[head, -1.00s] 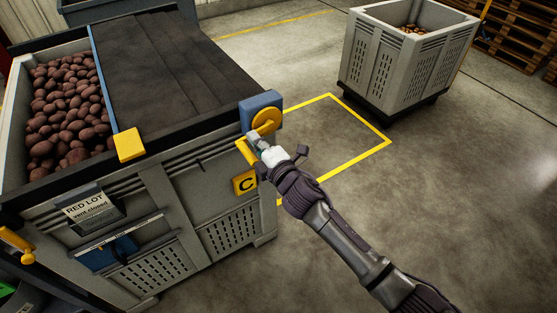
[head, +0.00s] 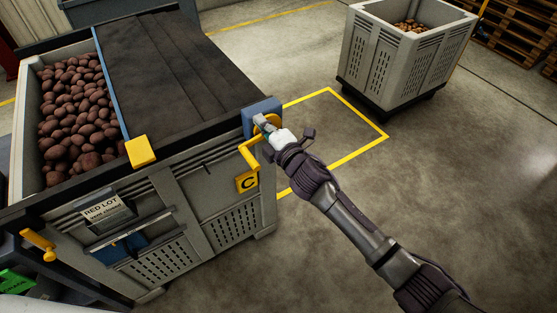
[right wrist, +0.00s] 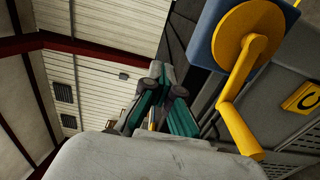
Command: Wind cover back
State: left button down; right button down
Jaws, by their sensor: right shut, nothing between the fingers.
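A large grey box full of red potatoes (head: 75,110) stands at the left. A dark cover (head: 170,65) lies over its right part, with a blue bar (head: 112,85) along the cover's left edge and a yellow tab (head: 141,151) at the bar's near end. A yellow crank (head: 249,155) sits on a blue housing (head: 263,104) at the box's near right corner; its disc, arm and handle also show in the right wrist view (right wrist: 247,70). My right gripper (head: 260,121) is shut and empty in front of the crank disc, beside the handle. My left gripper is out of view.
A "RED LOT" sign (head: 107,212) and another yellow handle (head: 38,244) are on the box's near side. The floor at right is clear.

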jog(key=w+d+r+p, duration=0.3)
jog(key=d, duration=0.2)
jog(key=shift+w+r+p, duration=0.35)
jog(key=shift+w+r, duration=0.05)
jog(key=c, duration=0.5)
grip_release()
jog(key=p+v, duration=0.5)
jog(key=v, duration=1.8)
